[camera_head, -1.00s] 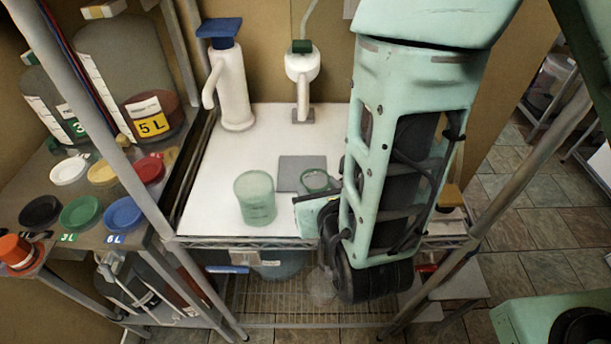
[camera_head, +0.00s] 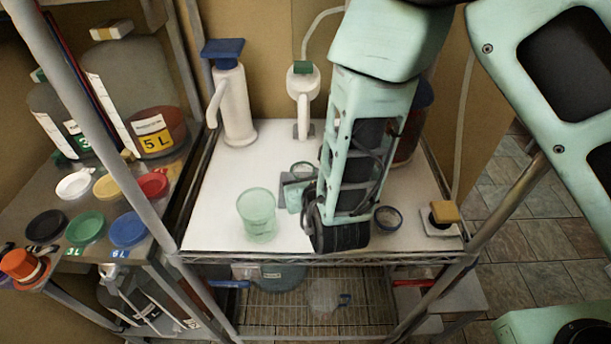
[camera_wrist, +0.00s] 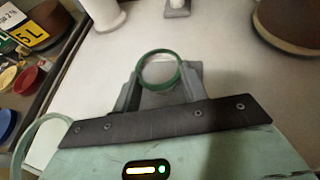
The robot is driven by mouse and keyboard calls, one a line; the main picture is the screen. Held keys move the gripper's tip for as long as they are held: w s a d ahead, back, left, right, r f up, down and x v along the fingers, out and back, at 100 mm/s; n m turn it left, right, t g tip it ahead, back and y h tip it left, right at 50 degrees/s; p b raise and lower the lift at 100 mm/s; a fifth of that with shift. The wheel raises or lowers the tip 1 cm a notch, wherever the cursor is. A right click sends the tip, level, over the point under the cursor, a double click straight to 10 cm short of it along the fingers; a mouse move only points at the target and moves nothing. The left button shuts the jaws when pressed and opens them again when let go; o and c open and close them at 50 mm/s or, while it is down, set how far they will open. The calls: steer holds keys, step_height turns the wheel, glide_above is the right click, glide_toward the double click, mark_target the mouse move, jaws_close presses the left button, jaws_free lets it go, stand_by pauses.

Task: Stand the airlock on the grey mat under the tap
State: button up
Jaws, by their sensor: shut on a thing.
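The airlock, a round clear cup with a green rim (camera_head: 302,170), is held upright in my gripper (camera_wrist: 159,90). My gripper's fingers are shut on its two sides, and the rim shows between them in the wrist view (camera_wrist: 179,70). The tap (camera_head: 302,92), white with a green top, stands behind the mat.
A larger green clear cup (camera_head: 257,215) stands left of my gripper on the white top (camera_head: 225,180). A white pump tap with a blue top (camera_head: 230,95) stands at back left. A small dark-rimmed dish (camera_head: 388,218) and a yellow-topped block (camera_head: 442,212) are at right.

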steer(key=shift+f, duration=0.5)
steer(key=shift+f, duration=0.15)
steer(key=o, duration=1)
steer(key=shift+r, duration=0.2)
steer(key=b+v, duration=0.1)
steer(key=v, duration=0.9)
steer(key=shift+s+r, duration=0.15)
steer(key=shift+s, duration=0.05)
steer(key=shift+s+d+r+p, duration=0.1)
steer(key=shift+s+d+p, duration=0.05)
steer(key=shift+s+p, duration=0.15)
steer(key=shift+s+d+r+p, duration=0.1)
steer(key=shift+s+p, duration=0.1)
steer(key=shift+s, duration=0.2)
